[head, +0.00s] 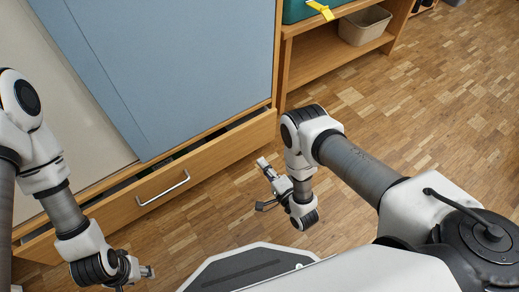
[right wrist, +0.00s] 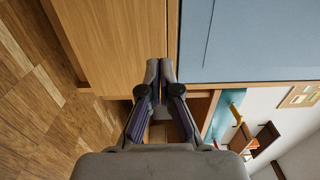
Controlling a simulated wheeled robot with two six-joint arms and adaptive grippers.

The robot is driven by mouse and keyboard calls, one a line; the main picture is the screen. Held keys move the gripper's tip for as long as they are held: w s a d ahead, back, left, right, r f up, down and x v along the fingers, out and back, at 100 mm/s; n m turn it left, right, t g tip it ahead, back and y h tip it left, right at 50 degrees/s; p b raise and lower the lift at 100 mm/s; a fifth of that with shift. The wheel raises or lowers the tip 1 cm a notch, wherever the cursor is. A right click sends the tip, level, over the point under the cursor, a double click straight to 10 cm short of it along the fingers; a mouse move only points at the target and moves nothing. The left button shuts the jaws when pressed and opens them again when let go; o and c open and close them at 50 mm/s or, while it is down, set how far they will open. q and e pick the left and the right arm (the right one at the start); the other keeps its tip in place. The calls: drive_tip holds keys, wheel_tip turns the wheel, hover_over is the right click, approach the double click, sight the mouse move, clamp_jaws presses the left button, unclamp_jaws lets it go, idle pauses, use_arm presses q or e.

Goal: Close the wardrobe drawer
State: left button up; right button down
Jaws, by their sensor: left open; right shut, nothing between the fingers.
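The wardrobe drawer (head: 200,170) has a light wood front with a silver bar handle (head: 163,190). It stands partly open, with a dark gap along its top edge below the blue wardrobe door (head: 180,60). My right gripper (head: 262,184) is shut and empty, in front of the drawer's right part and apart from the handle. In the right wrist view its fingertips (right wrist: 157,68) are together before wood panels; I cannot tell whether they touch. My left gripper (head: 148,272) is open, low in front of the drawer's left part, below the handle and apart from it.
A wooden shelf unit (head: 310,65) stands right of the wardrobe, holding a beige bin (head: 364,26) and a green box (head: 298,10) with a yellow item. The parquet floor (head: 440,110) is clear on the right. My base fills the bottom of the head view.

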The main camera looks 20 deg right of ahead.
sight(239, 132)
drive_tip(key=b+x, duration=0.1)
drive_tip(key=x, duration=0.3)
drive_tip(key=b+x, duration=0.2)
drive_tip(key=x, duration=0.1)
drive_tip(key=b+x, duration=0.2)
drive_tip(key=x, duration=0.2)
drive_tip(key=shift+w+a+f, duration=0.15)
drive_tip(key=shift+w+f, duration=0.15)
drive_tip(key=shift+w, duration=0.05)
drive_tip(key=shift+w+a+r, duration=0.1)
drive_tip(key=shift+w+r, duration=0.1)
drive_tip(key=shift+w, duration=0.2)
drive_tip(key=b+x, duration=0.2)
drive_tip(key=x, duration=0.2)
drive_tip(key=shift+w+a+f, duration=0.1)
drive_tip(key=shift+w+f, duration=0.05)
drive_tip(key=shift+w, duration=0.1)
drive_tip(key=shift+w+r, duration=0.2)
drive_tip(key=shift+r, duration=0.15)
